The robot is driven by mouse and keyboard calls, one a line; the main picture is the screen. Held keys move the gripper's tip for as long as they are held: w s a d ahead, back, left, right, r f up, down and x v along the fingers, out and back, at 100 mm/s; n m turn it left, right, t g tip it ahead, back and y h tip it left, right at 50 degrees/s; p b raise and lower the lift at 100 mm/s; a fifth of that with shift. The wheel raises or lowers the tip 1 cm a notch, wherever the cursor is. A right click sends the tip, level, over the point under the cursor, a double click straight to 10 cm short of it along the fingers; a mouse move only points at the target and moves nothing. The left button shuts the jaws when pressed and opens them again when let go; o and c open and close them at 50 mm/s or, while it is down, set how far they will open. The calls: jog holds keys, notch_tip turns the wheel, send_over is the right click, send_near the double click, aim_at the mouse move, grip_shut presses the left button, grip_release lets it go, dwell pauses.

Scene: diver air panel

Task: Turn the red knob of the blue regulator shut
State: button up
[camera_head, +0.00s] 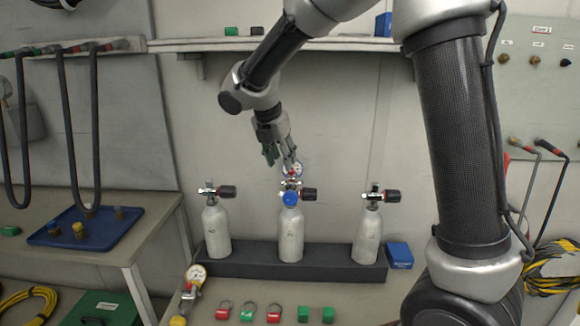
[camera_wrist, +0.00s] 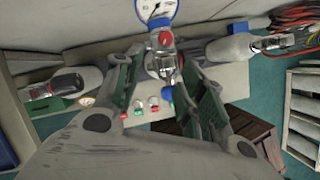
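The blue regulator (camera_head: 291,199) sits on the valve of the middle grey cylinder, with a round gauge (camera_head: 292,169) above it. Its red knob (camera_wrist: 164,38) shows in the wrist view just below the white-faced gauge (camera_wrist: 157,11); a blue part (camera_wrist: 167,95) is lower down. My gripper (camera_head: 280,158) is above and slightly left of the regulator in the head view, pointing down. In the wrist view my gripper (camera_wrist: 163,57) is open, its green-padded fingers apart on either side of the regulator. I cannot tell whether either finger touches it.
Similar cylinders stand left (camera_head: 216,232) and right (camera_head: 366,236) in a dark rack (camera_head: 255,262). A blue box (camera_head: 399,255) is beside the rack. Another gauge (camera_head: 196,274) and several tags lie in front. A wall shelf (camera_head: 230,45) is behind my arm.

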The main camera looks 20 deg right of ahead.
aim_at(292, 171)
jog(key=shift+w+d+f, duration=0.25)
jog(key=shift+w+d, duration=0.35)
jog(key=shift+d, duration=0.05)
jog(key=shift+w+d+f, duration=0.2)
jog(key=shift+w+d, duration=0.4)
jog(key=x, duration=0.2)
jog(key=shift+w+d+f, duration=0.1)
jog(key=shift+f, duration=0.25)
jog(key=shift+w+d+f, duration=0.15)
jog(key=shift+f, duration=0.45)
grip_shut()
